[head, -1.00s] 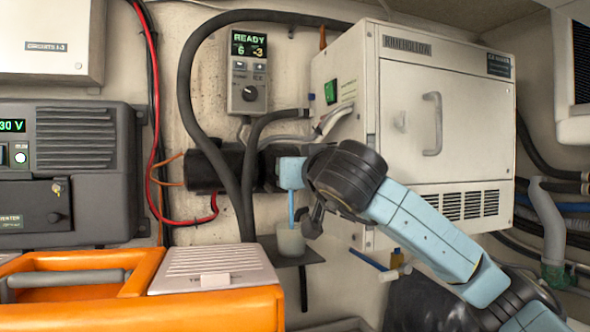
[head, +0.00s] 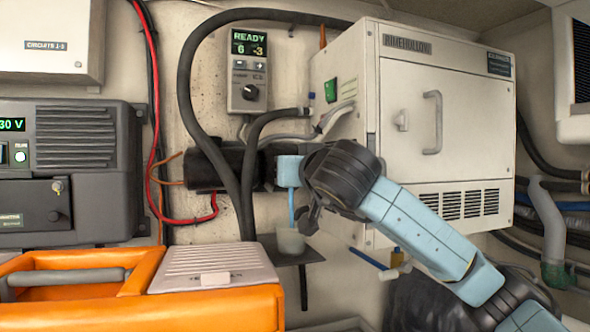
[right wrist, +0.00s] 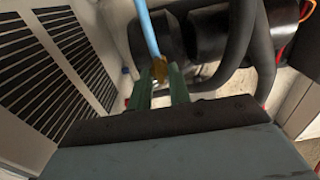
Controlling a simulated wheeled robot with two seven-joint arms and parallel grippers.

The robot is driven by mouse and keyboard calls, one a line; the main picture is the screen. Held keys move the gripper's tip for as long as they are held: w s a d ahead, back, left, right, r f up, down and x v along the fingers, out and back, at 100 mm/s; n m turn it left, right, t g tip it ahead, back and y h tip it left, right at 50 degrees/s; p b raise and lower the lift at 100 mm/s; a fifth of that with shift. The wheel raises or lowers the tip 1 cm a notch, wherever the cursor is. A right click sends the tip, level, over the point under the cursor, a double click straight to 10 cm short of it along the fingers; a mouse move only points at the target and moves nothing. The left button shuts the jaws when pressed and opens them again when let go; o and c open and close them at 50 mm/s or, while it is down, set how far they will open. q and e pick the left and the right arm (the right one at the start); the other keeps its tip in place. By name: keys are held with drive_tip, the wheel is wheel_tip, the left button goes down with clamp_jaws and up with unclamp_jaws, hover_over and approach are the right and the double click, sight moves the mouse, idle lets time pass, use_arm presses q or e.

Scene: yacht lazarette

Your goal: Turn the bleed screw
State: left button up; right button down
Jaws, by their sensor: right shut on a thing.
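The bleed screw (right wrist: 160,68) shows in the right wrist view as a small brass-coloured piece between my green fingertips. My right gripper (right wrist: 159,84) is shut on it, in front of the black cylindrical pump body. In the head view my dark right wrist (head: 338,178) reaches in from the right and hides the screw and most of the fingers. A light blue block (head: 289,171) sits just left of the wrist. A blue tube (head: 291,206) runs down from it into a translucent cup (head: 290,241). My left gripper is not in view.
The white cabinet (head: 440,110) stands close behind my right arm. Thick black hoses (head: 187,95) loop around the pump (head: 210,166). A control box (head: 248,72) reads READY above it. The cup stands on a small dark shelf (head: 314,258). An orange case (head: 190,310) fills the lower left.

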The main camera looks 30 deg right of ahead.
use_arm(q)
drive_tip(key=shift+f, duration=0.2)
use_arm(e)
drive_tip(key=shift+m, duration=0.3)
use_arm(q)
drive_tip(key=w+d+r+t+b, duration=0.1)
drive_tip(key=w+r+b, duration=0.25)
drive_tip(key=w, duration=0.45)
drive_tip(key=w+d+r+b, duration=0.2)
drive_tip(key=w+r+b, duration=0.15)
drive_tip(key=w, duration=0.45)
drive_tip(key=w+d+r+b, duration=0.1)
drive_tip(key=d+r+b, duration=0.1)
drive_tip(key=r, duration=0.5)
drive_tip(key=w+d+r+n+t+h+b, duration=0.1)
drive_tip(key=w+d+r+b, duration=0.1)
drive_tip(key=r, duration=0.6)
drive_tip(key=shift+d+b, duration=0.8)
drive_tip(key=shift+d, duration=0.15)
use_arm(e)
drive_tip(key=shift+f+m, duration=0.2)
drive_tip(key=shift+m, duration=8.55)
drive_tip(key=shift+f+m, duration=0.2)
drive_tip(key=shift+m, duration=8.55)
drive_tip(key=c, duration=1.3)
unclamp_jaws()
